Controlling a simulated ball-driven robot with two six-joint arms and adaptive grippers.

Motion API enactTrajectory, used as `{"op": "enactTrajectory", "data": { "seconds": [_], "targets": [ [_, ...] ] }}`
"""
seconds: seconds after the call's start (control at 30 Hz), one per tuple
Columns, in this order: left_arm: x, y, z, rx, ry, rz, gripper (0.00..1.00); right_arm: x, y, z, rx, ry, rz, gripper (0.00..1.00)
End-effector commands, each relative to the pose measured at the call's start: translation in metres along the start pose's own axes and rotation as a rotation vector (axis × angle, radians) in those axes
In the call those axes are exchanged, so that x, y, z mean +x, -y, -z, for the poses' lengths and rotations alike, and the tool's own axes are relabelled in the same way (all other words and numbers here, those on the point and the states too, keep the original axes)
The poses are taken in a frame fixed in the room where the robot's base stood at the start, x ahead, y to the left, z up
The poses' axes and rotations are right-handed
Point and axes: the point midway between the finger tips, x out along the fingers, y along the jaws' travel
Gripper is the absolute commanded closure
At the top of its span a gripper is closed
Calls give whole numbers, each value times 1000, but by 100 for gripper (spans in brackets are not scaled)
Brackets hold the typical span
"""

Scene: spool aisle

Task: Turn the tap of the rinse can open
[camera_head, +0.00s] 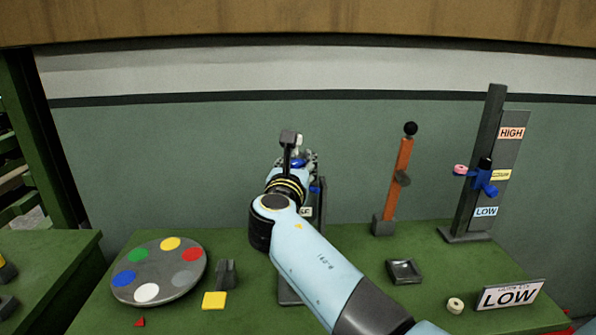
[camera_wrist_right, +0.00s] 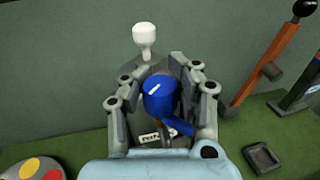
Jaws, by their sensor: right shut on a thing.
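The blue tap (camera_wrist_right: 158,100) with a white line on its top sits between the fingers of my right gripper (camera_wrist_right: 163,95) in the right wrist view. My right gripper is closed around it. In the head view the right gripper (camera_head: 299,160) is at the middle, and only a bit of blue shows there. The rinse can is mostly hidden behind my arm and gripper; a small white label (camera_wrist_right: 149,138), partly covered, shows below the tap. A white-topped piece (camera_wrist_right: 145,38) stands above the gripper. My left gripper is not in view.
An orange lever post (camera_head: 397,180) and a HIGH/LOW slider stand (camera_head: 491,110) stand to the right. A paint-spot disc (camera_head: 160,285) and a yellow block (camera_head: 214,301) are at left.

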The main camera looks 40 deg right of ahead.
Motion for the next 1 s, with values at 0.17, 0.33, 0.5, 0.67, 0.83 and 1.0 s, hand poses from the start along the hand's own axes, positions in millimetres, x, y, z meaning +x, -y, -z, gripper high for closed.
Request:
{"op": "enactTrajectory", "data": {
  "seconds": [0.17,0.33,0.5,0.67,0.83,1.0],
  "targets": [
    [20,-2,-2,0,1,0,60,0,-2,2,3,2,157,100],
    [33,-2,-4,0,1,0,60,0,-2,1,2,2,283,100],
    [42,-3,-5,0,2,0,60,0,-1,0,2,3,378,100],
    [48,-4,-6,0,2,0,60,0,-1,-2,4,4,434,100],
    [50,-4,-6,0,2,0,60,0,-1,-3,3,5,463,100],
    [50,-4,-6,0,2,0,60,0,-1,-4,5,6,472,100]
  ]
}}
